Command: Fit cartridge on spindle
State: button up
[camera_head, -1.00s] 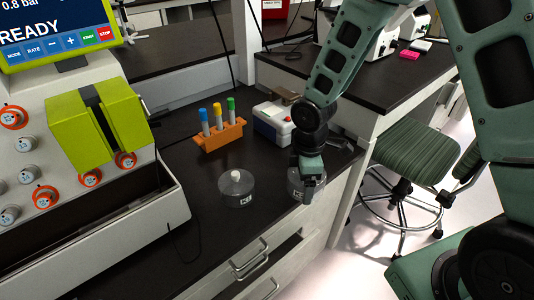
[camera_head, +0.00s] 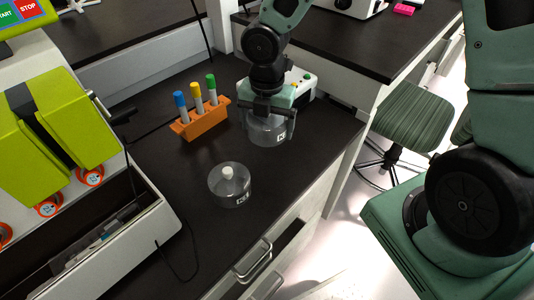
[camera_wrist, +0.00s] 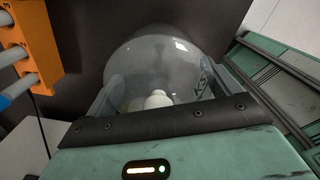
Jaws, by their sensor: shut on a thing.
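My gripper (camera_head: 268,106) is shut on a clear, round cartridge (camera_head: 268,131) with a dark label. In the wrist view this cartridge (camera_wrist: 165,60) fills the space between the fingers, with a white knob inside it. Whether it is clear of the bench is hard to tell. A second clear cartridge (camera_head: 231,190) with a white top knob stands upright on the black bench, nearer and to the left. The processor (camera_head: 100,235) stands at the left with lime-green covers (camera_head: 80,125). I cannot make out the spindle.
An orange rack (camera_head: 201,124) with several colour-capped tubes stands just left of my gripper. A white and green box (camera_head: 302,84) stands close behind it. The bench (camera_head: 310,150) is bare to the right, up to its edge. A striped stool (camera_head: 412,112) stands beyond.

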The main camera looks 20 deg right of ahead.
aim_at(267, 159)
notch_tip(267, 159, down, 9)
jog(key=shift+r+b, duration=0.1)
jog(key=shift+b, duration=0.5)
jog(key=shift+f, duration=0.2)
jog(key=shift+f, duration=0.1)
jog(key=o, duration=1.1)
jog(key=shift+o, duration=0.2)
jog(key=shift+b, duration=0.4)
notch_tip(267, 159, up, 16)
jog(key=p, duration=0.3)
jog(key=shift+w+r+p, duration=0.15)
jog(key=shift+r+p, duration=0.05)
jog(key=shift+p, duration=0.2)
jog(key=shift+a+r, duration=0.15)
jog(key=shift+r, duration=0.4)
jog(key=s+a+r+m, duration=0.2)
jog(key=s+a+m, duration=0.1)
jog(key=s+m, duration=0.7)
jog(key=s+a+r+m, duration=0.3)
jog(key=s+m, duration=0.7)
jog(key=shift+s+y, duration=0.2)
jog(key=shift+y, duration=0.1)
